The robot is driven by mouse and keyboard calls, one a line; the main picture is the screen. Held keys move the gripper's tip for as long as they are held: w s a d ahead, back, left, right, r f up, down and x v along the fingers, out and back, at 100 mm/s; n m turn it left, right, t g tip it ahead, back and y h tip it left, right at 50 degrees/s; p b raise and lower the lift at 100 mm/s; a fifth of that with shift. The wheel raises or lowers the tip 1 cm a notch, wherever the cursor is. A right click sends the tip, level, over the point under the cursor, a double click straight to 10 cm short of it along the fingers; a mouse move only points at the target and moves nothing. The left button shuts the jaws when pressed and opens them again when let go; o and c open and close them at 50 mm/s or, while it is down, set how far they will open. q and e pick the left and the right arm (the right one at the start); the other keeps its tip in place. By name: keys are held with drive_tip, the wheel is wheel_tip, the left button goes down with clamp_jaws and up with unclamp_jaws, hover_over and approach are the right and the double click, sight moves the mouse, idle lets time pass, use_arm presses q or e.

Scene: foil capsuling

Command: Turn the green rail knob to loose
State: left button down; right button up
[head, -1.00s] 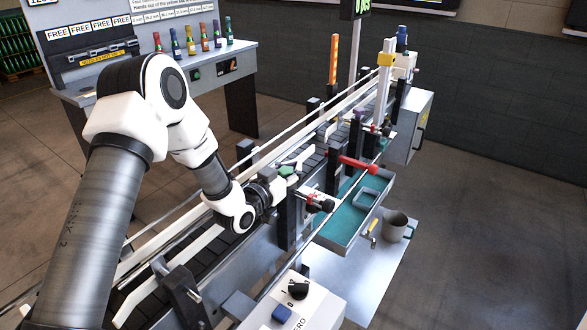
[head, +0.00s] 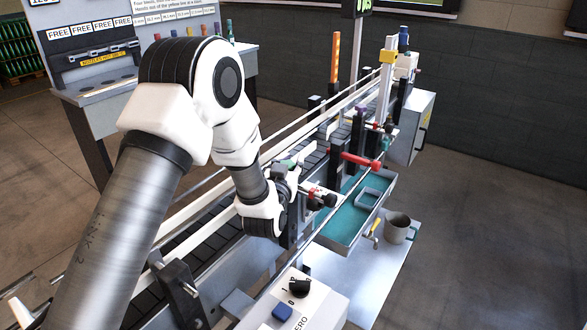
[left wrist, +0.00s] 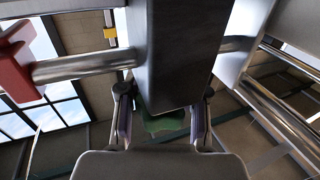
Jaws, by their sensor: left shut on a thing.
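My left gripper (head: 287,172) is at the rail beside the conveyor, at the dark post. A dark square post (left wrist: 180,55) covers the upper part of the knob in that view. I cannot read which way the knob is turned. My right gripper is not in view.
A red clamp handle (head: 361,160) sticks out farther along the conveyor. A control box with a black switch (head: 299,286) stands at the front. A metal rod (left wrist: 85,67) crosses near the post.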

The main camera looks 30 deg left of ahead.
use_arm(q)
drive_tip(key=n+g+y, duration=0.1)
drive_tip(key=y, duration=0.1)
drive_tip(key=n+g+y, duration=0.1)
drive_tip(key=n+y, duration=0.1)
drive_tip(key=n+g+y+b, duration=0.1)
drive_tip(key=y, duration=0.1)
drive_tip(key=shift+s+a+f, duration=0.3)
drive_tip(key=shift+a+f, duration=0.05)
drive_tip(key=shift+a, duration=0.05)
drive_tip(key=n+g+y, duration=0.4)
drive_tip(key=a+n+g+y+p, duration=0.1)
drive_tip(key=g, duration=0.1)
drive_tip(key=shift+s+r+n+y, duration=0.1)
drive_tip(key=shift+s+n+y, duration=0.3)
drive_tip(key=c, duration=1.1)
unclamp_jaws()
drive_tip(key=shift+c, duration=0.2)
drive_tip(key=shift+o, duration=0.7)
drive_tip(key=shift+s+d+r, duration=0.1)
drive_tip(key=shift+d+r, duration=0.1)
drive_tip(key=shift+r, duration=0.05)
drive_tip(key=shift+a+r, duration=0.1)
drive_tip(key=shift+r, duration=0.3)
wheel_tip(320, 180, up, 9)
drive_tip(key=shift+f, duration=0.2)
drive_tip(key=shift+r, duration=0.25)
